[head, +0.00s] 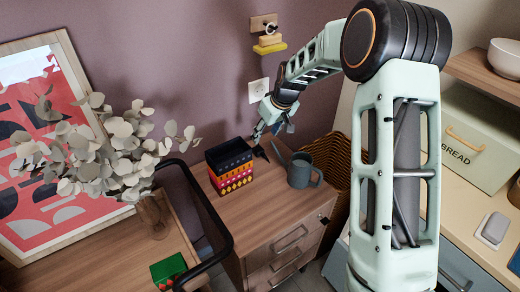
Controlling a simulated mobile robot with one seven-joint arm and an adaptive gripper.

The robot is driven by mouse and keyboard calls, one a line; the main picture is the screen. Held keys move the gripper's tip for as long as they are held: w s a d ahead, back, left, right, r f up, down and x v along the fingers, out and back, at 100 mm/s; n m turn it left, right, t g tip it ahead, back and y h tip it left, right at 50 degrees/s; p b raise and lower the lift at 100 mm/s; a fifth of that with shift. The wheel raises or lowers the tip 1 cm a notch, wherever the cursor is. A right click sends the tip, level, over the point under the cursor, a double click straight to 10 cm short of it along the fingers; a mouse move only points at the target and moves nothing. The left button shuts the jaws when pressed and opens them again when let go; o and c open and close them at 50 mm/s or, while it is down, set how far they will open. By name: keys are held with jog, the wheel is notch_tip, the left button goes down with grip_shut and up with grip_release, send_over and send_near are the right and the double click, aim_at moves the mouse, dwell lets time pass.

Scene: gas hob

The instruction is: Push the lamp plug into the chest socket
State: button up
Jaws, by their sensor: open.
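A white wall socket (259,90) is on the mauve wall above the wooden drawer chest (292,228). My gripper (267,137) is open and points down over the back of the chest, below and slightly right of the socket. It is between a patterned dark box and a grey watering can. I cannot make out the lamp plug or a lamp; a small dark shape (260,152) under the fingers is too small to identify.
The patterned box (231,175) and watering can (303,171) stand on the chest close to my gripper. A black curved rail (212,212) is at left, beside a leafy vase (154,214). A wicker basket (332,156) stands to the right. The chest's front top is clear.

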send_over(258, 149)
jog(key=s+d, duration=0.2)
jog(key=shift+a+f, duration=0.2)
jog(key=shift+f, duration=2.35)
jog(key=shift+b+x, duration=0.3)
jog(key=shift+x, duration=2.3)
jog(key=c, duration=1.1)
